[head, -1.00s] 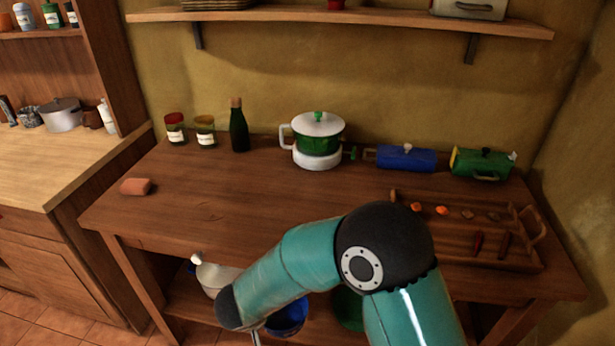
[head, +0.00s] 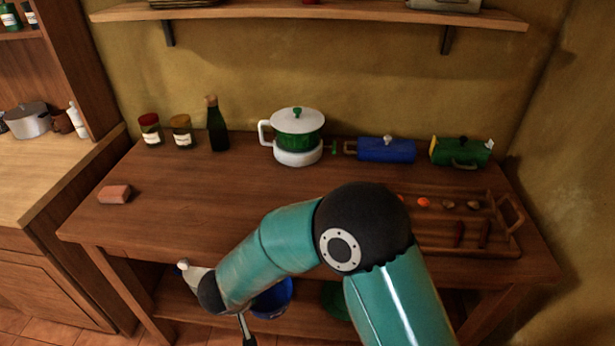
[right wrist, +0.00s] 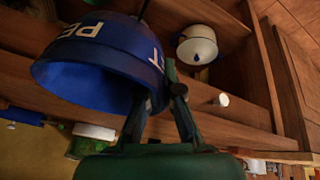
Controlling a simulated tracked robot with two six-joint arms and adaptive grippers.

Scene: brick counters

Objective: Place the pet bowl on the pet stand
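The blue pet bowl (right wrist: 105,52), with pale lettering, fills the upper left of the right wrist view, its mouth facing down in that rolled picture. In the head view the bowl (head: 272,300) is low, under the table top and partly behind my teal arm. My right gripper (right wrist: 162,92) has its fingers drawn in, one on each side of the bowl's rim, and appears shut on it. In the head view only a dark bit of it (head: 245,328) shows below the arm. I cannot make out a pet stand for sure. My left gripper is in neither view.
The table top (head: 180,205) above holds a brick (head: 114,194), jars, a bottle (head: 217,128), a green-and-white pot (head: 297,125) and a wooden tray (head: 470,250). On the lower shelf, a white pot (right wrist: 196,44) and a green object (head: 336,300) are near the bowl.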

